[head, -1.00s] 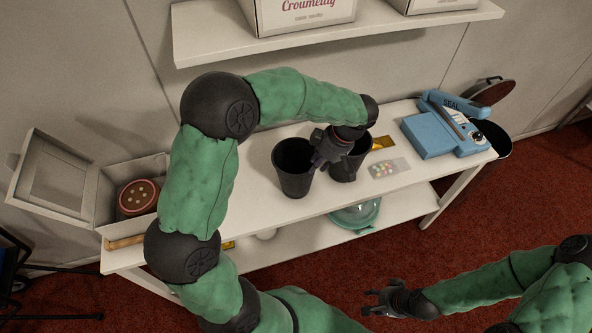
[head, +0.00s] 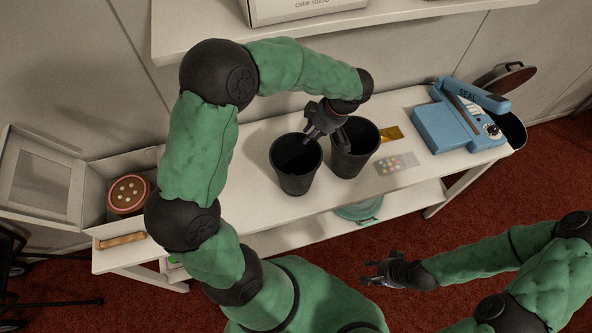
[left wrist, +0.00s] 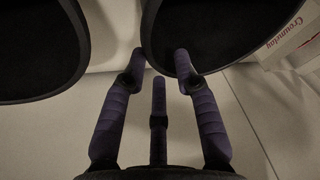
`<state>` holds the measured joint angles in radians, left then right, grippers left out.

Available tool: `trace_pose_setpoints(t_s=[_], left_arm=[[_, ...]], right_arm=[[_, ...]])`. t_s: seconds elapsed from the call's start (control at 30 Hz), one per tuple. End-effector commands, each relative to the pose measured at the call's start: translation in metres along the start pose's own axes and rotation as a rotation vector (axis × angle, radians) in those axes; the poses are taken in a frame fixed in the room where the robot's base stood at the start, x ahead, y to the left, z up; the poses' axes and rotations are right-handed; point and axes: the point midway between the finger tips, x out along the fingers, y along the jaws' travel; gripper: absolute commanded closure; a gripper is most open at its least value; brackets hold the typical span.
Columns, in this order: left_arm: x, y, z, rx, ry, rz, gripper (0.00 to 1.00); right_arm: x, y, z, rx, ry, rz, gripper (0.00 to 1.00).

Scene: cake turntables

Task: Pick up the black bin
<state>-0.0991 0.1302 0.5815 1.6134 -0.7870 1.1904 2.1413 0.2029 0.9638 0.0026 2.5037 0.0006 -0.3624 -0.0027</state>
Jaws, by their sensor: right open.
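Two black bins stand upright side by side on the white table: a left black bin (head: 297,178) and a right black bin (head: 355,162). Both openings also show in the left wrist view, one bin at the left (left wrist: 40,45) and one at the right (left wrist: 225,30). My left gripper (head: 325,141) is over the neighbouring rims of the bins. Its fingers (left wrist: 160,58) are apart with nothing between them; one fingertip overlaps the right-hand opening, the other is near that rim. Contact cannot be told. My right gripper (head: 376,274) is open and empty, away from the table.
A blue sealer (head: 455,125) stands at the table's right end. A packet of coloured pieces (head: 394,164) and a gold packet (head: 391,134) lie right of the bins. An open box (head: 85,190) with a round cake (head: 128,194) is at the left. A shelf (head: 200,45) hangs above.

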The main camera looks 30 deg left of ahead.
Motion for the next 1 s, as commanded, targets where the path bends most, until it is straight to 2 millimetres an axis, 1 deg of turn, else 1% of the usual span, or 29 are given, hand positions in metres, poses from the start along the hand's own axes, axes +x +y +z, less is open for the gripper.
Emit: trace_pose_setpoints(t_s=[0.17, 0.23, 0.4, 0.53, 0.6, 0.77, 0.8, 0.87, 0.9, 1.0], left_arm=[[0.008, -0.001, 0.001, 0.0, 0.0, -0.002, 0.7], [0.014, -0.001, 0.002, 0.001, 0.0, -0.003, 0.7], [0.038, -0.001, 0.007, 0.002, 0.0, -0.003, 0.7], [0.053, -0.001, 0.006, 0.0, 0.0, -0.003, 0.7], [0.056, -0.001, 0.006, 0.001, 0.0, -0.001, 0.7], [0.056, 0.0, 0.006, 0.001, 0.0, 0.0, 0.7], [0.056, 0.0, 0.006, 0.001, 0.0, 0.0, 0.73], [0.056, 0.0, 0.006, 0.001, 0.0, 0.0, 0.89], [0.056, 0.0, 0.006, 0.001, 0.0, 0.0, 1.0], [0.055, 0.0, 0.006, 0.001, 0.0, 0.0, 1.0]], right_arm=[[0.002, 0.001, 0.0, 0.0, 0.001, 0.0, 0.54], [0.003, 0.001, 0.0, 0.0, 0.001, 0.0, 0.54], [0.009, 0.003, -0.001, 0.0, 0.001, 0.0, 0.54], [0.012, 0.004, -0.001, 0.0, 0.001, 0.0, 0.54], [0.012, 0.004, -0.001, 0.0, 0.001, 0.0, 0.54], [0.012, 0.004, -0.001, 0.0, 0.001, 0.0, 0.54], [0.012, 0.004, -0.001, 0.0, 0.001, 0.0, 0.54], [0.012, 0.004, -0.001, 0.0, 0.001, 0.0, 0.54], [0.012, 0.004, -0.001, 0.0, 0.001, 0.0, 0.54], [0.012, 0.004, -0.001, 0.0, 0.001, 0.0, 0.54]])
